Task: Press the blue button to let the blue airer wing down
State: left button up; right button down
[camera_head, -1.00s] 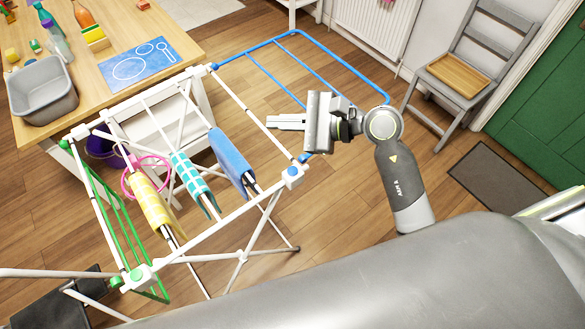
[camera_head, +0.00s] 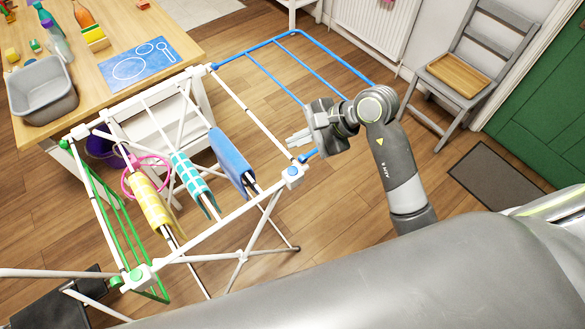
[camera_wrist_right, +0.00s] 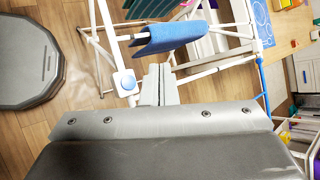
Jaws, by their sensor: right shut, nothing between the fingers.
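The white airer (camera_head: 222,232) stands in the middle of the head view. Its blue button (camera_head: 292,171) sits on the white corner block at the right; it also shows in the right wrist view (camera_wrist_right: 125,82), left of the fingertips. The blue wing (camera_head: 300,72) extends outward from the airer's far right side, partly hidden behind my right arm. My right gripper (camera_head: 290,139) is shut and empty, its fingertips a little above the button in the picture and apart from it. In the right wrist view its fingers (camera_wrist_right: 159,78) are together. My left gripper is not in view.
A green wing (camera_head: 122,215) with a green button (camera_head: 136,274) hangs at the airer's left. Yellow, teal and blue cloths (camera_head: 232,156) hang on the rails. A wooden table (camera_head: 160,25) is at upper left, and a grey chair (camera_head: 460,75) at upper right.

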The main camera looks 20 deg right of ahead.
aim_at(297, 171)
notch_tip(297, 171, down, 8)
jog(key=b, duration=0.4)
jog(key=shift+b, duration=0.3)
jog(key=shift+f+b, duration=0.35)
jog(key=shift+b, duration=0.1)
dwell(1.4)
jog(key=shift+f+b, duration=0.4)
jog(key=shift+b, duration=0.35)
